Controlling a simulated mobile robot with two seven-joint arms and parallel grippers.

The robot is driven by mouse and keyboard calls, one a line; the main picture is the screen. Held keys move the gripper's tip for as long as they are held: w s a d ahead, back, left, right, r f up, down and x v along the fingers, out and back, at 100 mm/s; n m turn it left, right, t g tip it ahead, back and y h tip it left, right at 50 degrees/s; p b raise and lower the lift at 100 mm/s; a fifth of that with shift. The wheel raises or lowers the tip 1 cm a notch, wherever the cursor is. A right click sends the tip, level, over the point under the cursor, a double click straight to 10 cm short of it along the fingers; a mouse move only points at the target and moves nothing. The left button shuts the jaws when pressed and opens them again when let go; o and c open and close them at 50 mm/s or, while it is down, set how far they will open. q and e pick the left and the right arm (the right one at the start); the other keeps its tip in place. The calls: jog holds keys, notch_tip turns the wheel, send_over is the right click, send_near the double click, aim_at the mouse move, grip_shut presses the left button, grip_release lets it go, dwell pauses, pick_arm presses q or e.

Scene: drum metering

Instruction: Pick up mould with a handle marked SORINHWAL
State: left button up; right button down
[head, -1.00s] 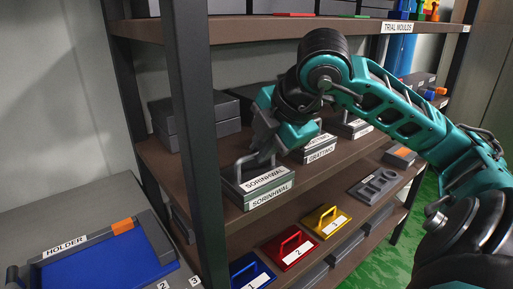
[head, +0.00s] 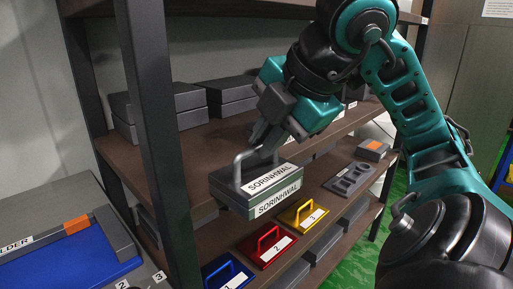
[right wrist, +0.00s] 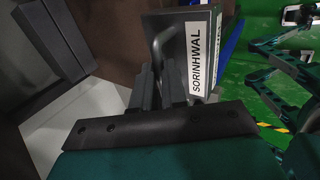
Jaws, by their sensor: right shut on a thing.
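The mould marked SORINHWAL (head: 233,199) is a grey-green block with white labels on its top and front and a grey bar handle (head: 238,170). My right gripper (head: 262,146) is shut on that handle. The mould hangs in front of the middle shelf, clear of it as far as the head view shows. In the right wrist view the mould's label (right wrist: 198,60) is beside the fingers of my right gripper (right wrist: 165,75). My left gripper is not in view.
Dark moulds (head: 175,107) stand on the middle shelf (head: 165,150). Below are blue (head: 228,274), red (head: 266,246) and yellow (head: 303,214) handled blocks. A rack post (head: 155,130) stands left of the mould. A blue holder (head: 75,258) lies on the bench at lower left.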

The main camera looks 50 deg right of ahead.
aim_at(284, 179)
jog(key=s+b, duration=0.2)
jog(key=s, duration=0.1)
jog(key=shift+a+f, duration=0.1)
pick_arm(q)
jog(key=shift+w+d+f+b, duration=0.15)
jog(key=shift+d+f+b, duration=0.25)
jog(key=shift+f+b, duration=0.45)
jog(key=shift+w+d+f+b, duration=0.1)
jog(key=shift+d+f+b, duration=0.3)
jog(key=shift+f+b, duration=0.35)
pick_arm(e)
jog(key=shift+s+a+r, duration=0.1)
jog(key=shift+s, duration=0.55)
jog(key=shift+s+a+r, duration=0.1)
jog(key=shift+s, duration=0.55)
